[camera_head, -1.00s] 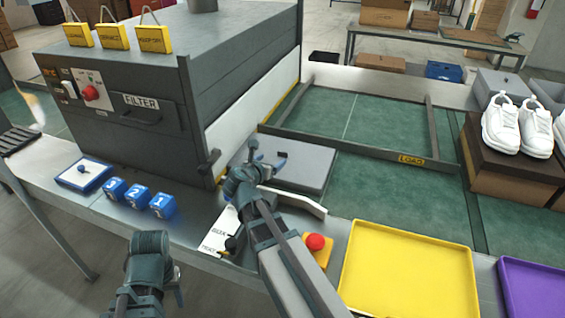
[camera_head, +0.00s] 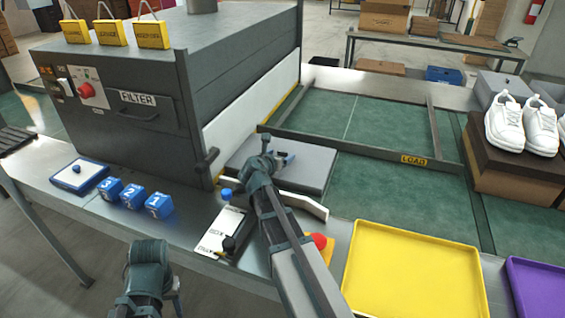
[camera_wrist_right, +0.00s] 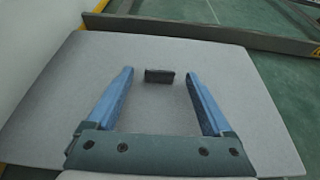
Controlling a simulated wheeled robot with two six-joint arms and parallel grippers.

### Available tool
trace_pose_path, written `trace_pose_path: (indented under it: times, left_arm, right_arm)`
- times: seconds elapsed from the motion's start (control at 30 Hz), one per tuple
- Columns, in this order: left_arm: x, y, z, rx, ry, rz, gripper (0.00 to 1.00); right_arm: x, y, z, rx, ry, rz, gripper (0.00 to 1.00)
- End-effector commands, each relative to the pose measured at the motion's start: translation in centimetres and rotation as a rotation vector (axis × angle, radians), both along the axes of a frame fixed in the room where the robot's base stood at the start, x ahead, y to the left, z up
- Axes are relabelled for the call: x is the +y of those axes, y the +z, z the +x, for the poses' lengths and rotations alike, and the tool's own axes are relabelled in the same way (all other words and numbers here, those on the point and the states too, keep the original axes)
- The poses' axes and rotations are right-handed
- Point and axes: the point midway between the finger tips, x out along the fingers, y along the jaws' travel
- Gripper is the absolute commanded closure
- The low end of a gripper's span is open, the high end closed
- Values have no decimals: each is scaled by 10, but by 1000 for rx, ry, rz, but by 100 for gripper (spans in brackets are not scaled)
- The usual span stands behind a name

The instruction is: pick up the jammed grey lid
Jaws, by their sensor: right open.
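The grey lid (camera_head: 312,168) lies flat on the green belt, against the white side panel of the filter machine. It also fills the right wrist view (camera_wrist_right: 160,110), with a small dark knob (camera_wrist_right: 159,76) on its top. My right gripper (camera_head: 278,158) is over the lid. In the wrist view its two blue fingers (camera_wrist_right: 158,90) are spread wide, pointing toward the knob with a gap on both sides.
The filter machine (camera_head: 120,90) stands left of the lid. A dark frame bar (camera_head: 385,154) marked LOAD crosses the belt behind it. A yellow tray (camera_head: 415,270), a red button (camera_head: 319,241) and blue numbered blocks (camera_head: 133,195) are nearby. White shoes (camera_head: 505,125) sit on a box at right.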

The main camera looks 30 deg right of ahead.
Motion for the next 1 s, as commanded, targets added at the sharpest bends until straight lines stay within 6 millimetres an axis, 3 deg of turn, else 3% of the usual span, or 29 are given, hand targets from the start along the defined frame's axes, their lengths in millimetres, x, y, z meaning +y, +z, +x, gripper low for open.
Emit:
trace_pose_path:
  times: [0.17,0.2,0.67,1.0]
  left_arm:
    - [0,0,0,0,0,0,50]
    - [0,0,0,0,0,0,50]
    - [0,0,0,0,0,0,50]
    - [0,3,0,0,0,0,50]
  right_arm:
    - [0,0,0,0,1,0,15]
    - [0,0,0,0,1,0,19]
    - [0,0,0,0,1,0,100]
    - [0,3,-1,0,1,0,100]
